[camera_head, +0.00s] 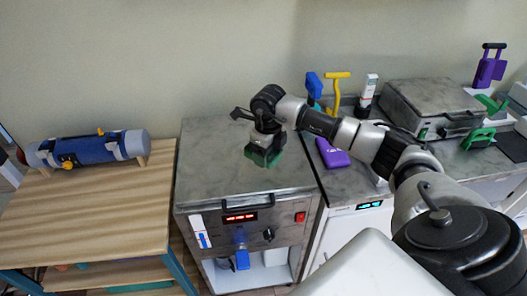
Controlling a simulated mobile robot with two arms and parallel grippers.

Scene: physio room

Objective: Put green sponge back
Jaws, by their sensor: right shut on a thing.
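My right arm reaches in from the right, and its right gripper (263,147) points down over the grey lid of the steel unit (212,167) with the red display. The gripper is shut on the green sponge (273,159), which shows at and below the fingers. The gripper covers part of the sponge. The sponge appears to be held above the lid, but I cannot tell the exact gap. My left gripper is not in view.
A wooden table (90,215) with a blue cylinder (88,149) stands at the left. On the right counter are a purple block (332,153), blue (313,86) and yellow (336,90) handled items, a white bottle (368,92) and another grey-lidded unit (430,102). The lid's left part is clear.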

